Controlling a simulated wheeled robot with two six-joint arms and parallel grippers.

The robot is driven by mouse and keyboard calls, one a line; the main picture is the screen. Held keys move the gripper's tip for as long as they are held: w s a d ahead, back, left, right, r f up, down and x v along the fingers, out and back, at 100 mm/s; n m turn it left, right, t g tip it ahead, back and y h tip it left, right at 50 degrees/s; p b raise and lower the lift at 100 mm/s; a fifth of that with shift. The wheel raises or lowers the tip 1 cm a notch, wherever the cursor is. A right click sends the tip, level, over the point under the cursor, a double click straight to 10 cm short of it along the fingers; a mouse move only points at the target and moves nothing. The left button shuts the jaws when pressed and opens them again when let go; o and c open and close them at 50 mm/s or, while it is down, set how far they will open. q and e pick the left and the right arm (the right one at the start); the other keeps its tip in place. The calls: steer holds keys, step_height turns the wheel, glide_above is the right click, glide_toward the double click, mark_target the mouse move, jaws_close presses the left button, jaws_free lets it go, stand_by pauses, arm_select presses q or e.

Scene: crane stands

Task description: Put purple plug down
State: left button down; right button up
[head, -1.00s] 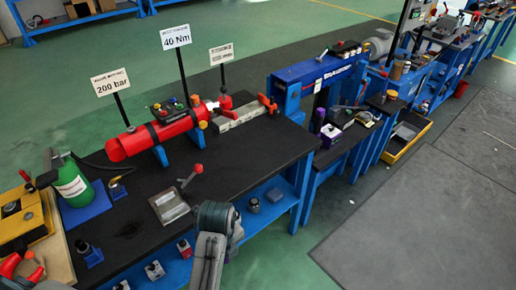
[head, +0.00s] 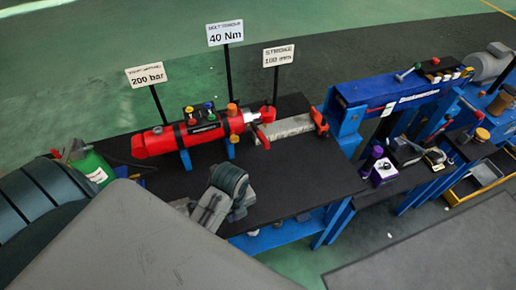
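A small dark purple upright piece (head: 377,152), possibly the purple plug, stands on the dark bench to the right. Just in front of it is a purple box with a white face (head: 383,172). My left arm fills the lower left of the head view. What seems to be its wrist and gripper (head: 208,208) is over the front of the black bench, well left of the purple things. Its fingertips are too unclear to show their opening, and no purple thing shows in it. My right gripper is not in view.
A red cylinder (head: 185,138) on blue supports lies along the black bench (head: 290,180), with several signs on posts behind it. A blue press frame (head: 400,95) stands to the right. A green bottle (head: 95,168) is partly hidden by my arm.

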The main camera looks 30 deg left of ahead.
arm_select(q)
steer(key=w, duration=0.2)
steer(key=w+a+p, duration=0.1)
steer(key=w, duration=0.2)
steer(key=w+p, duration=0.1)
steer(key=w, duration=0.1)
steer(key=shift+w+a+f, duration=0.15)
steer(key=shift+w+a, duration=0.05)
steer(key=shift+a, duration=0.2)
steer(key=w, duration=0.3)
steer(key=shift+a+f+p, duration=0.3)
steer(key=shift+f+p, duration=0.05)
steer(key=shift+p, duration=0.05)
steer(key=shift+w+a, duration=0.1)
steer(key=shift+w, duration=0.25)
step_height(320, 180, down, 3)
steer(key=shift+f+p, duration=0.1)
steer(key=shift+p, duration=0.95)
steer(key=shift+f, duration=0.25)
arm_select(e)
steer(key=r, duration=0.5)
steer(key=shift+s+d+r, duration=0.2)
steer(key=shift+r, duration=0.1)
